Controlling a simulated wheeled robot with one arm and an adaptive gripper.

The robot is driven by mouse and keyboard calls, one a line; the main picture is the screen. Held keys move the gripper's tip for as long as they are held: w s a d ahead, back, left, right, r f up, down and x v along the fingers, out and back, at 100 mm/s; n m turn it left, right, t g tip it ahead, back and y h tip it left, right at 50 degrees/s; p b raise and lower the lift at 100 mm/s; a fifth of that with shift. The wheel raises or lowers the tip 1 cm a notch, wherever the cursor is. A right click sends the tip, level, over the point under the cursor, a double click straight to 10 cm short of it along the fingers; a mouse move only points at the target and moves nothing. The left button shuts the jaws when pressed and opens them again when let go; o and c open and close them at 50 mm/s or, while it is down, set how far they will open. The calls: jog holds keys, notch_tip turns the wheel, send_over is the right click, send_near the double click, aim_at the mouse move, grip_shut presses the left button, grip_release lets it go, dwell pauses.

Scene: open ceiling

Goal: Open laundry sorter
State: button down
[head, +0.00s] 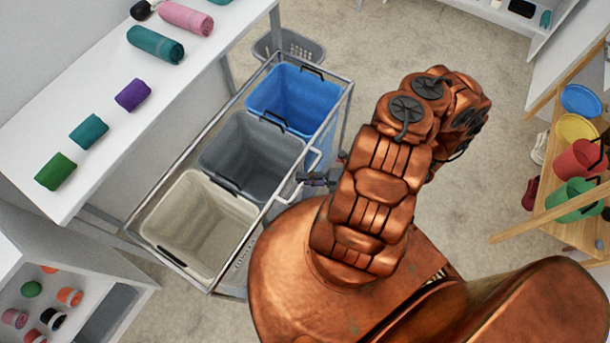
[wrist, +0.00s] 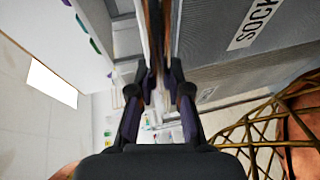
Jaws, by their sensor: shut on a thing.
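The laundry sorter (head: 214,126) is a metal frame holding a beige bin (head: 178,238), a grey bin (head: 240,150) and a blue bin (head: 312,90), all open at the top and seemingly empty. White loop handles, one of them by the grey and blue bins (head: 313,161), stand on its right side. My gripper (head: 304,177) is at this side, near the handle, partly hidden by my arm. In the wrist view my gripper (wrist: 164,88) is shut on a thin upright piece, apparently the handle. A grey panel with a "SOCK" label (wrist: 252,24) fills the upper right there.
A white shelf (head: 90,125) with rolled towels stands left of the sorter. A grey basket (head: 290,46) lies behind it. A wooden rack (head: 550,222) with colored buckets stands at the right. Floor (head: 470,205) is clear between sorter and rack.

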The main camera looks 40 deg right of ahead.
jog(key=c, duration=1.1)
grip_release()
jog(key=shift+d, duration=0.1)
jog(key=v, duration=1.2)
